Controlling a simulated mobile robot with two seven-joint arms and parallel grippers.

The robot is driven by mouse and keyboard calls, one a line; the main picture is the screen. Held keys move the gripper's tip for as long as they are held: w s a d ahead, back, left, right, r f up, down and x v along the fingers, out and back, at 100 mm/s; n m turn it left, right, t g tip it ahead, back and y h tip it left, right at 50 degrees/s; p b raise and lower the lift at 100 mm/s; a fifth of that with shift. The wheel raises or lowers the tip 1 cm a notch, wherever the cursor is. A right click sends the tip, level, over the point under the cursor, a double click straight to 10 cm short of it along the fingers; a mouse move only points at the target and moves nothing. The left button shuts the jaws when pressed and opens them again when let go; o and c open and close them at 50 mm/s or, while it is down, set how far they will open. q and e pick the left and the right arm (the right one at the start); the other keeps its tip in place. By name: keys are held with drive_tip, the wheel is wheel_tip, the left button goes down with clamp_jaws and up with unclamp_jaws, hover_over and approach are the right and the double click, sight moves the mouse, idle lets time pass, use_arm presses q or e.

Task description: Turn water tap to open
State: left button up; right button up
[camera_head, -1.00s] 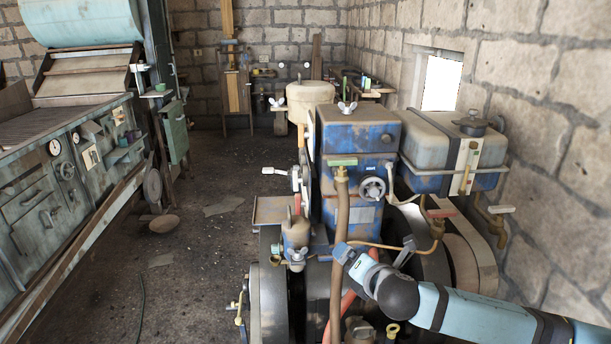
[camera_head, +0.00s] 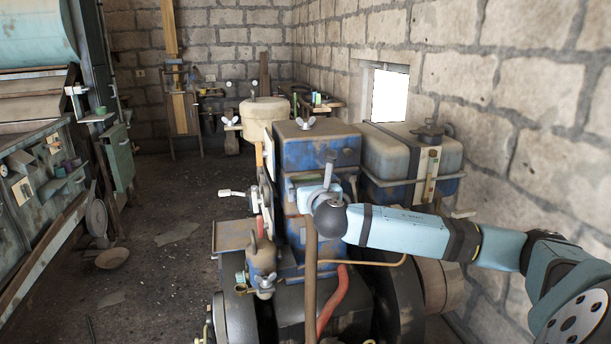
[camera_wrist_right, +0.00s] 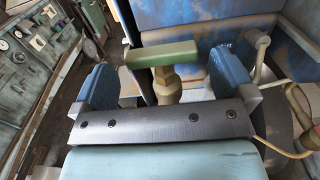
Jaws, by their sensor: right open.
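The water tap has a green bar handle (camera_wrist_right: 162,53) on a brass stem (camera_wrist_right: 167,88), seen in the right wrist view. The handle lies crosswise in front of a blue engine panel. My right gripper (camera_wrist_right: 163,66) is open, with one blue-grey finger at each side of the handle and visible gaps to the stem. In the head view my right gripper (camera_head: 322,182) is at the front of the blue engine housing (camera_head: 318,150), above the brown hose (camera_head: 311,245), and hides the tap. Whether a finger touches the handle I cannot tell. My left gripper is not in view.
A blue-grey tank (camera_head: 400,150) stands right of the housing against the stone wall. A white-handled lever (camera_head: 235,193) sticks out left of the engine. A red hose (camera_head: 335,300) runs low in front. The dark floor (camera_head: 150,260) on the left is mostly clear.

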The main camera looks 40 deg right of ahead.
sight(307, 178)
drive_tip(key=shift+x, duration=2.15)
drive_tip(key=shift+c, duration=0.5)
drive_tip(key=c, duration=0.6)
drive_tip(key=shift+c, duration=0.2)
